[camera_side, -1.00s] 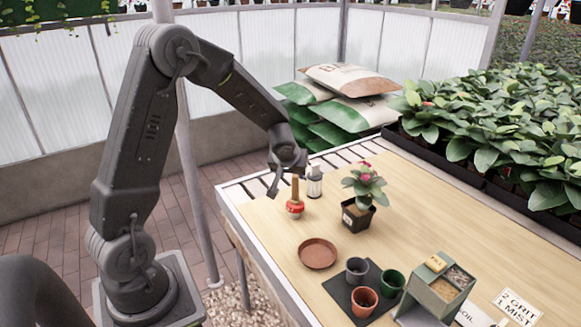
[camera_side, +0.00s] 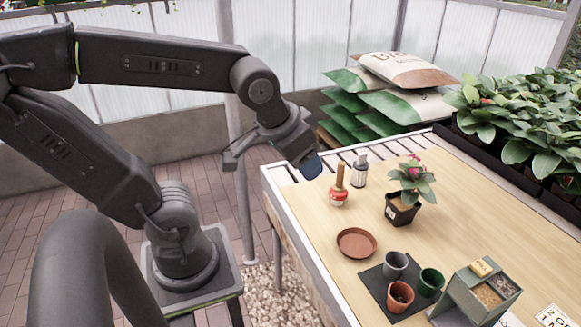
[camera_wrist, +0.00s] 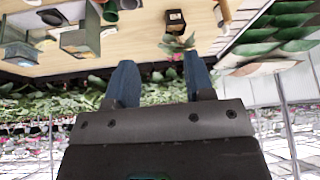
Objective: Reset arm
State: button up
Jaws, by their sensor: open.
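My gripper (camera_side: 272,162) is open and empty. That view looks upside down past the table (camera_wrist: 150,35) toward the plants.
On the table stand a small white bottle (camera_side: 360,170), a potted pink-flowered plant (camera_side: 402,208), a terracotta saucer (camera_side: 356,243), several small pots (camera_side: 400,296) and a green divided box (camera_side: 482,288). Stacked sacks (camera_side: 385,95) and leafy trays (camera_side: 515,120) lie behind. The air around my gripper is clear.

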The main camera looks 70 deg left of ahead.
jog(key=s+d, duration=0.1)
jog(key=s+d+m+h, duration=0.1)
jog(key=s, duration=0.1)
jog(key=shift+s+r+m, duration=0.1)
jog(key=shift+m, duration=0.2)
